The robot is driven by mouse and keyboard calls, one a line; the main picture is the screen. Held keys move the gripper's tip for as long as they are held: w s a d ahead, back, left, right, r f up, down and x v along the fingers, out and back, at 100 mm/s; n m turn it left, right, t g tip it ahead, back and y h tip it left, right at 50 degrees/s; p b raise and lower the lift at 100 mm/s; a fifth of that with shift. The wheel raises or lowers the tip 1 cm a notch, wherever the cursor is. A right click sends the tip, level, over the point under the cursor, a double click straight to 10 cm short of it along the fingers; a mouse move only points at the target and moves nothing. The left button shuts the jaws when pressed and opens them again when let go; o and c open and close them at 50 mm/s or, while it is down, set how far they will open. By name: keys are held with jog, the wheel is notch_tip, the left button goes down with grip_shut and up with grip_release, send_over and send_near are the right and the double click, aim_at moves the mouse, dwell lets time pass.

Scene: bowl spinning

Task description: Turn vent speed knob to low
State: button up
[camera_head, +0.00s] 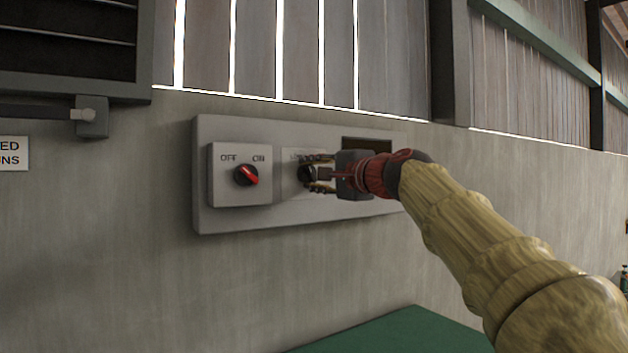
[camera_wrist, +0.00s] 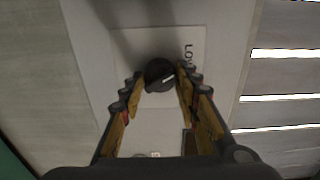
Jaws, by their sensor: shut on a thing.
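The vent speed knob (camera_wrist: 160,76) is round and black with a pale pointer line, on a light plate with lettering that begins "LO". The rest of the lettering is hidden or unclear. In the head view the knob (camera_head: 306,174) is partly covered by my gripper (camera_head: 318,174). In the wrist view my gripper (camera_wrist: 158,88) has one finger on each side of the knob, closed around it. The pointer line slants toward the right in the wrist view.
A grey panel (camera_head: 240,222) on the concrete wall carries the knob. A dark rectangle (camera_head: 367,146) is behind my wrist. A green surface (camera_head: 400,335) lies below.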

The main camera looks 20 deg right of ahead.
jog(key=shift+f, duration=0.1)
dwell(0.3)
jog(key=o, duration=1.1)
jog(key=shift+o, duration=0.2)
jog(key=v, duration=1.2)
